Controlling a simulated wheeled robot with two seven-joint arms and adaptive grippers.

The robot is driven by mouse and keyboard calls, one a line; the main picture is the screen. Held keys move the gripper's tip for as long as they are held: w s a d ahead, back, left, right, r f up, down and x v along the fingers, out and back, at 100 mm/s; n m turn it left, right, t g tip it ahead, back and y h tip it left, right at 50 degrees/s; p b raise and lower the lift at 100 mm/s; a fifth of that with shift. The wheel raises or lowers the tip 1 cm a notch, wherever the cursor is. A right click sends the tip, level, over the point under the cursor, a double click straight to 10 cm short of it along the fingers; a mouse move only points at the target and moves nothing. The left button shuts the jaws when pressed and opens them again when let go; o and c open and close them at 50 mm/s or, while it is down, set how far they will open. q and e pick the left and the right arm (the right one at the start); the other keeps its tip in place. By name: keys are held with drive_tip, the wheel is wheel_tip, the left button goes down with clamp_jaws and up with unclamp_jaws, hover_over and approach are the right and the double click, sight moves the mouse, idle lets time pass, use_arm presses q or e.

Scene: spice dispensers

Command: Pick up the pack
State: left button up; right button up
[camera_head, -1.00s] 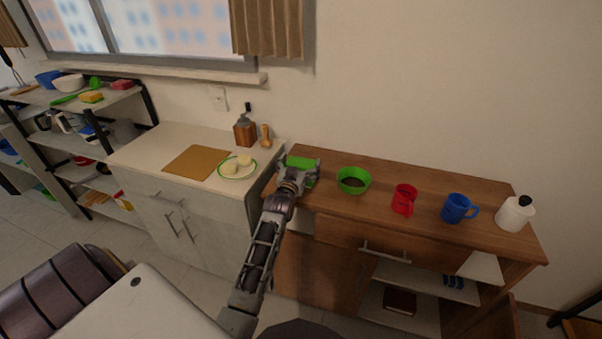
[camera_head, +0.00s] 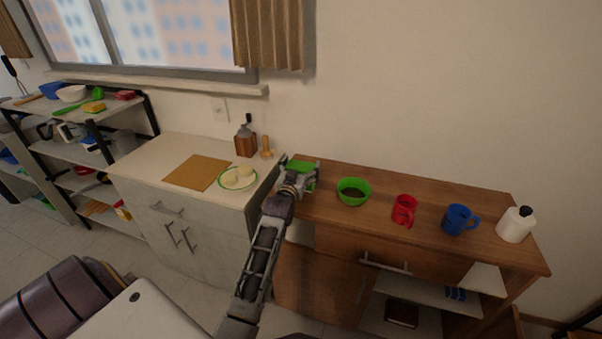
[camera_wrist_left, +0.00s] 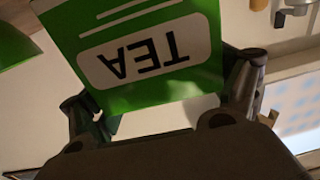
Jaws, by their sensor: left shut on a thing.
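The pack is a green box of tea (camera_head: 304,167) at the left end of the brown wooden cabinet top. In the left wrist view the pack (camera_wrist_left: 150,55) fills the upper middle, with its white "TEA" label upside down. My left gripper (camera_head: 300,175) is shut on the pack, one finger at each side of it. The gripper hides much of the pack in the head view, and I cannot tell whether its base touches the top. My right gripper is not in view.
On the brown top (camera_head: 430,193), a green bowl (camera_head: 354,191), a red mug (camera_head: 404,210), a blue mug (camera_head: 458,219) and a white bottle (camera_head: 515,225) stand right of the pack. On the white counter to the left are a plate (camera_head: 238,178), a cutting board (camera_head: 197,172) and a grinder (camera_head: 245,144).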

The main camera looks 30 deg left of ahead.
use_arm(q)
wheel_tip(320, 180, up, 5)
drive_tip(key=shift+r, duration=1)
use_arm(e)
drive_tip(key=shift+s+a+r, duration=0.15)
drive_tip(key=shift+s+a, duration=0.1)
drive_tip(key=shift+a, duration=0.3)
